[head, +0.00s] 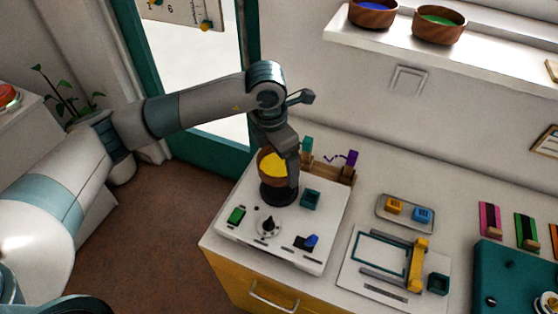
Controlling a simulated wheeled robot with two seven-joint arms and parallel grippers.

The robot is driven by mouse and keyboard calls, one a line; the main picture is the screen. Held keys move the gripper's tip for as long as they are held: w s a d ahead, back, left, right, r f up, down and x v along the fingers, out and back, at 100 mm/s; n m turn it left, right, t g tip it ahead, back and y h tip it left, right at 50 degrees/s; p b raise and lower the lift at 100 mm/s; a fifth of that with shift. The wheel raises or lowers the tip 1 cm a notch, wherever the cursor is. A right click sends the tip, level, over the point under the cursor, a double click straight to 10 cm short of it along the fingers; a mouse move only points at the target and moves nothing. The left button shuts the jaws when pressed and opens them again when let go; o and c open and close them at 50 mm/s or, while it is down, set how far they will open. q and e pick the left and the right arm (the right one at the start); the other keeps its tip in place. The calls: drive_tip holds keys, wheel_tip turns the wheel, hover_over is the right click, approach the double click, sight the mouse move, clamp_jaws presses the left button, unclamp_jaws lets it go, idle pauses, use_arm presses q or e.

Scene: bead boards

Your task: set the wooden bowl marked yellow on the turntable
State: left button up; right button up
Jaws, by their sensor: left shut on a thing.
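The wooden bowl marked yellow (270,166) shows its yellow inside and brown wooden rim in the head view. My left gripper (288,178) comes down from above at the bowl's right side and is shut on its wall. The gripper hides part of the bowl. A dark round turntable (277,198) on the white board is directly below the bowl. I cannot tell whether the bowl touches it or hangs just above. My right gripper is not in view.
The white board (322,233) also carries a green block (236,215), a black knob (268,226), a teal cup (310,199) and a blue switch (311,241). A wooden rack (342,175) stands behind. Blue (372,13) and green (439,22) bowls stand on the shelf.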

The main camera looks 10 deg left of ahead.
sight(279, 170)
use_arm(q)
drive_tip(key=shift+f, duration=0.1)
drive_tip(key=shift+f, duration=0.1)
drive_tip(key=shift+f+b, duration=0.75)
drive_tip(key=shift+f, duration=0.85)
drive_tip(key=shift+f+b, duration=0.4)
drive_tip(key=shift+f, duration=0.7)
drive_tip(key=shift+b, duration=0.35)
drive_tip(key=shift+d, duration=0.1)
